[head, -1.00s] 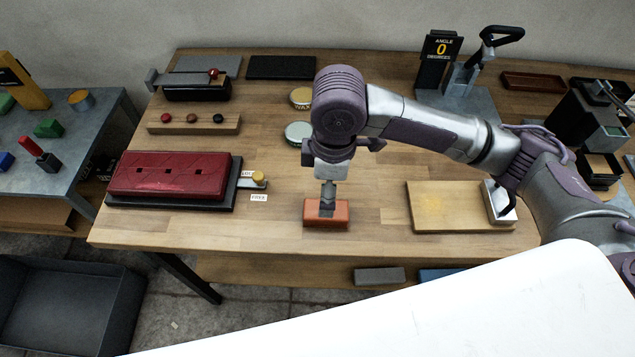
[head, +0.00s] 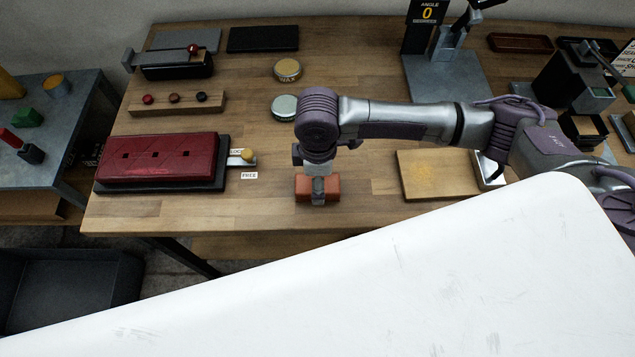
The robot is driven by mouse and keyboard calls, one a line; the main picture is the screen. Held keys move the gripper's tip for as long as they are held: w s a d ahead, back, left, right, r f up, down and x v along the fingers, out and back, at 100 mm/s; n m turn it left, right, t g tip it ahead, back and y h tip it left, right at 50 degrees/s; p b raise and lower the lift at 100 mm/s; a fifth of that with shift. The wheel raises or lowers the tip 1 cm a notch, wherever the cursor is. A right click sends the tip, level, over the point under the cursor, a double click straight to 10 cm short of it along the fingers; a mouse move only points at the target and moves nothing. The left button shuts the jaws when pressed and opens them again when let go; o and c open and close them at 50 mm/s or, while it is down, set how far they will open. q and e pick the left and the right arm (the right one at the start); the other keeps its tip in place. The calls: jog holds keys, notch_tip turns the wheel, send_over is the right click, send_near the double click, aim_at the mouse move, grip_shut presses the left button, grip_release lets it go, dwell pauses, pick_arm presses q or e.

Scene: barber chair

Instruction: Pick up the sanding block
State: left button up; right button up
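An orange-red block (head: 302,187), which looks like the sanding block, is near the table's front edge in the head view. My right gripper (head: 318,190) points down onto it from above. One finger shows over the middle of the block's near side; the other finger is hidden, so I cannot tell whether they are closed on it. I see no clear gap between block and table. My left gripper is not in view.
The red case (head: 160,157) on a black base lies left of the block, with a "FREE" label (head: 249,175) between. A light wooden board (head: 435,175) lies to the right. Wax tins (head: 288,69) stand behind. A white surface (head: 400,280) fills the foreground.

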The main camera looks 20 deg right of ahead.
jog(key=shift+s+f, duration=0.1)
jog(key=shift+f, duration=1.2)
jog(key=c, duration=1.3)
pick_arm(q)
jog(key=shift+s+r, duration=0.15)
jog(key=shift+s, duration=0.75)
pick_arm(e)
jog(key=shift+r, duration=0.15)
